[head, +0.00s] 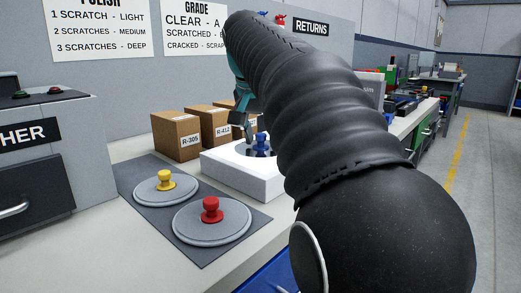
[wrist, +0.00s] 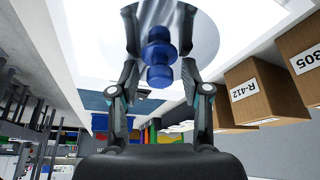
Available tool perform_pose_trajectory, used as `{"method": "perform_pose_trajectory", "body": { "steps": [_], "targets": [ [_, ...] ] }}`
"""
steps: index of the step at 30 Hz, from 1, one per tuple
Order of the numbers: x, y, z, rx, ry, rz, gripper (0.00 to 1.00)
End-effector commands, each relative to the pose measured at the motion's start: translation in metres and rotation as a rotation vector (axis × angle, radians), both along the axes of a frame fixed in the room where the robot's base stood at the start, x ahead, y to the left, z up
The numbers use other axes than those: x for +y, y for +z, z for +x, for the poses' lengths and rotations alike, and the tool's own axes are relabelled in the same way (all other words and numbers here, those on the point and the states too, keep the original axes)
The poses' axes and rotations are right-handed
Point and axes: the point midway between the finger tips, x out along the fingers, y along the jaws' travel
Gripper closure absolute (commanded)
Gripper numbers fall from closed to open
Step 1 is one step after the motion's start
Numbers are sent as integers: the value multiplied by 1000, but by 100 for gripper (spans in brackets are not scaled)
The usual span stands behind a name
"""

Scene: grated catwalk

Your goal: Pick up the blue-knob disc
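The blue-knob disc shows its blue knob (head: 262,143) in the head view, set in a white block (head: 240,183) on the counter. In the wrist view the blue knob (wrist: 159,62) stands out from a shiny grey disc (wrist: 207,38). My gripper (wrist: 159,30) has one finger on each side of the knob, with small gaps showing, so it looks open around it. In the head view my gripper (head: 249,118) is just above and behind the knob; my arm hides part of the block and the disc.
A dark mat (head: 143,177) left of the block bears a yellow-knob disc (head: 166,188) and a red-knob disc (head: 211,222). Cardboard boxes (head: 177,136) stand behind the block. A grey machine (head: 45,150) is at the left.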

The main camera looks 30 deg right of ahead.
Motion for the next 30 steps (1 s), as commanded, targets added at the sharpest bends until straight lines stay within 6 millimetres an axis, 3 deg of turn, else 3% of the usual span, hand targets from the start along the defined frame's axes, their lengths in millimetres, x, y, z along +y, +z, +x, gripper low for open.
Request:
{"method": "perform_pose_trajectory", "body": {
  "steps": [1, 4, 5, 17, 23, 26, 30],
  "targets": [
    [0, 0, 0, 0, 0, 0, 72],
    [0, 0, 0, 0, 0, 0, 97],
    [0, 0, 0, 0, 0, 0, 100],
    [0, 4, 0, 0, 1, 0, 100],
    [0, 24, 1, -1, 2, -1, 100],
    [0, 46, 1, -1, 3, 0, 100],
    [-13, 62, -31, -3, -2, 0, 100]
  ]
}}
